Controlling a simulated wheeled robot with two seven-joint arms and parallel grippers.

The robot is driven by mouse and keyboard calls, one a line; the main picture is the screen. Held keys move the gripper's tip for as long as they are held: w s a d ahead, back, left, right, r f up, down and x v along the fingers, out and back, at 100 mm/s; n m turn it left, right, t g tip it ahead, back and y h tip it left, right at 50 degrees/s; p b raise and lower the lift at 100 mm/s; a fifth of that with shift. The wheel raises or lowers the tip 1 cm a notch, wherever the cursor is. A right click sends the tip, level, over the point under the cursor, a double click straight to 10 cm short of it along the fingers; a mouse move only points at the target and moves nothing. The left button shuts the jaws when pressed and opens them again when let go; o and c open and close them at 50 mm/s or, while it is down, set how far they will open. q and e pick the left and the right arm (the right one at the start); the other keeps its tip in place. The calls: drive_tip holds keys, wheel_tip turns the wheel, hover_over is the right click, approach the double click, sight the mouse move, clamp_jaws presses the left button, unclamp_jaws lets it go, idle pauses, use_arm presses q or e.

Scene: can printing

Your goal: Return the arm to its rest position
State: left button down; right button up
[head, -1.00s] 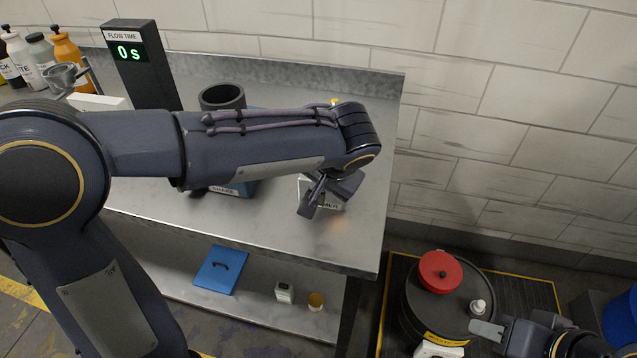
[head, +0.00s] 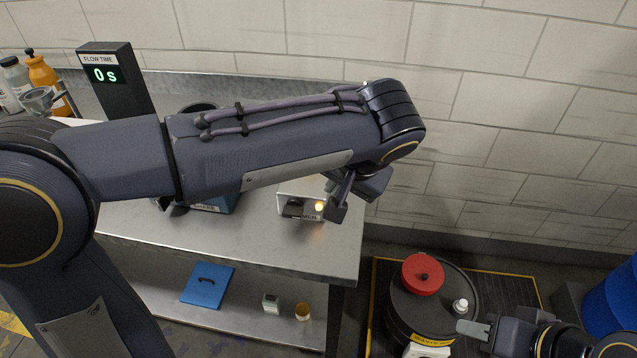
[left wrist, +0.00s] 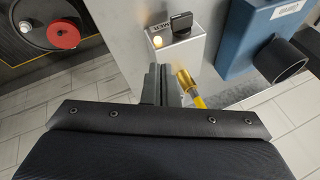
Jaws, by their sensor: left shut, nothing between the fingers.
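My left arm reaches across the steel bench from the left in the head view. Its gripper (head: 341,196) is over the bench's right end, shut and empty, just right of a white timer box (head: 300,207) with a lit amber lamp. In the left wrist view my left gripper's fingers (left wrist: 160,82) are together in front of the timer box (left wrist: 166,50). My right gripper (head: 474,329) is at the lower right of the head view, near the black drum. Its fingertips show, but whether they are apart is unclear.
The steel bench (head: 262,243) carries a flow-time display (head: 107,75) and a blue shaker (left wrist: 258,35), partly hidden by my arm.

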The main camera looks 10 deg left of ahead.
use_arm(q)
drive_tip(key=shift+s+d, duration=0.1)
drive_tip(key=shift+d, duration=0.05)
idle(0.4)
drive_tip(key=s+a+f+n+g+h, duration=0.1)
drive_tip(key=s+a, duration=0.2)
drive_tip(key=a, duration=0.3)
drive_tip(key=s+a+f+g+h, duration=0.1)
drive_tip(key=s+a+f+h, duration=0.15)
drive_tip(key=a, duration=0.45)
drive_tip(key=s+a+f+n+t+h, duration=0.1)
drive_tip(key=s+a+f+n, duration=0.1)
drive_tip(key=s, duration=0.4)
drive_tip(key=s+a+f+n+t+h, duration=0.2)
drive_tip(key=s+f, duration=0.1)
drive_tip(key=s, duration=0.3)
drive_tip(key=shift+s+f, duration=0.3)
drive_tip(key=shift+f, duration=0.05)
drive_tip(key=shift+a+h, duration=0.1)
drive_tip(key=shift+h, duration=0.15)
